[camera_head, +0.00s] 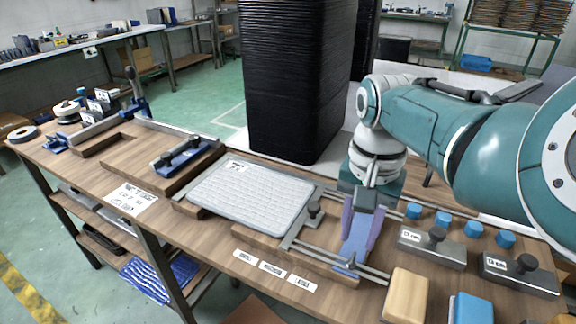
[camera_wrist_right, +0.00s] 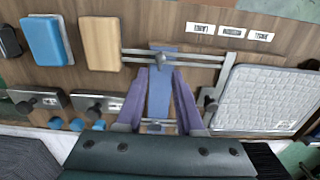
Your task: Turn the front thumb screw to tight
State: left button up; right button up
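The front thumb screw (camera_head: 352,262), a small grey star-shaped knob, sits on the front end of a blue strip (camera_wrist_right: 158,95) that crosses two metal rails. It also shows in the right wrist view (camera_wrist_right: 161,60). My right gripper (camera_head: 360,238) has its purple fingers apart, one on each side of the blue strip. In the right wrist view its fingertips (camera_wrist_right: 160,75) stop just short of the front screw, with nothing seen between them but the strip. A second knob (camera_wrist_right: 155,126) shows at the strip's rear end, near the palm. My left gripper is not in view.
A grey textured panel (camera_head: 250,195) lies left of the rails, with a dark clamp knob (camera_head: 314,210) beside it. Small printed labels (camera_head: 272,268) lie in front. A tan block (camera_head: 405,296), a blue block (camera_head: 472,309), metal plates with black knobs (camera_head: 432,246) and blue caps (camera_head: 443,219) stand right.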

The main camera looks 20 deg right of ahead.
aim_at(354, 257)
pick_arm(q)
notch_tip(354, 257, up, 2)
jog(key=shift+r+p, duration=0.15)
jog(key=shift+p, duration=0.5)
pick_arm(e)
notch_tip(354, 257, up, 5)
jog(key=shift+f, duration=0.1)
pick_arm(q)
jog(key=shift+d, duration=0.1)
pick_arm(e)
jog(key=s+d+r+n+t+h+p, duration=0.15)
jog(key=s+d+n, duration=0.25)
jog(key=s, duration=0.5)
jog(key=s+a+r+n+t+y+p, duration=0.2)
jog(key=s+a+r+n+p, duration=0.1)
jog(key=s+a+r+n, duration=0.65)
pick_arm(q)
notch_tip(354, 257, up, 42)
jog(key=p, duration=3.7)
pick_arm(e)
notch_tip(354, 257, up, 36)
jog(key=s+m, duration=0.1)
jog(key=s, duration=0.1)
jog(key=shift+a, duration=0.2)
jog(key=shift+s+m, duration=0.1)
jog(key=shift+m, duration=0.15)
